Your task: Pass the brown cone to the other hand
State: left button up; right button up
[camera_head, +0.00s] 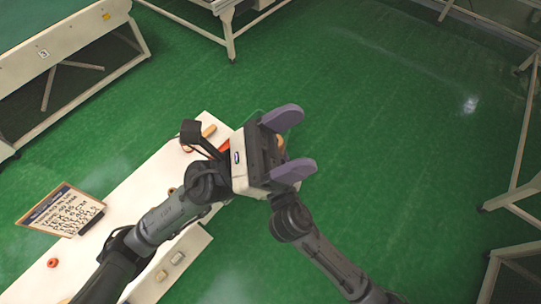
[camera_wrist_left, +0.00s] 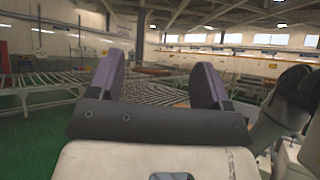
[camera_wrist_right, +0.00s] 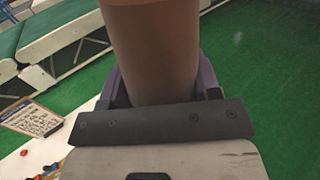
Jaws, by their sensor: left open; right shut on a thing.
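The brown cone (camera_wrist_right: 155,45) fills the upper middle of the right wrist view, standing between the purple fingers of my right gripper (camera_wrist_right: 159,86), which is shut on it. Its far end runs out of that picture. In the head view I cannot make out the cone or the right gripper clearly; the left gripper covers that area. My left gripper (camera_head: 297,144) is open and empty in the head view, its two purple fingers apart. In the left wrist view the left gripper (camera_wrist_left: 159,72) shows only the room between its fingers, with no cone there.
A white table (camera_head: 150,185) runs diagonally below the arms. It holds a sign board (camera_head: 62,212), a small red object (camera_head: 52,262) and other small items. Green floor (camera_head: 400,140) lies open to the right. Benches stand around the edges. My two arms are close together.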

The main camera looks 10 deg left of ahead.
pick_arm(q)
jog(key=w+a+f+m+t+y, duration=0.3)
jog(key=a+f+m+t+y, duration=0.4)
jog(key=f+m+y, duration=0.7)
jog(key=w+a+f+m+t+y, duration=0.3)
jog(key=a+f+m+t+y, duration=0.45)
jog(key=m, duration=1.25)
jog(key=s+a+f+n+g+y, duration=0.45)
jog(key=s+f+n+g, duration=0.35)
jog(key=f, duration=0.4)
jog(key=s+a+f+n+g, duration=0.1)
jog(key=s+f+n+g, duration=0.1)
jog(key=s+f+g, duration=0.2)
jog(key=s+a+f+n+g, duration=0.1)
jog(key=s+f+g, duration=0.3)
jog(key=s, duration=0.7)
jog(key=shift+a+f+n+h, duration=0.25)
jog(key=shift+a+n+h, duration=0.15)
jog(key=shift+n, duration=0.2)
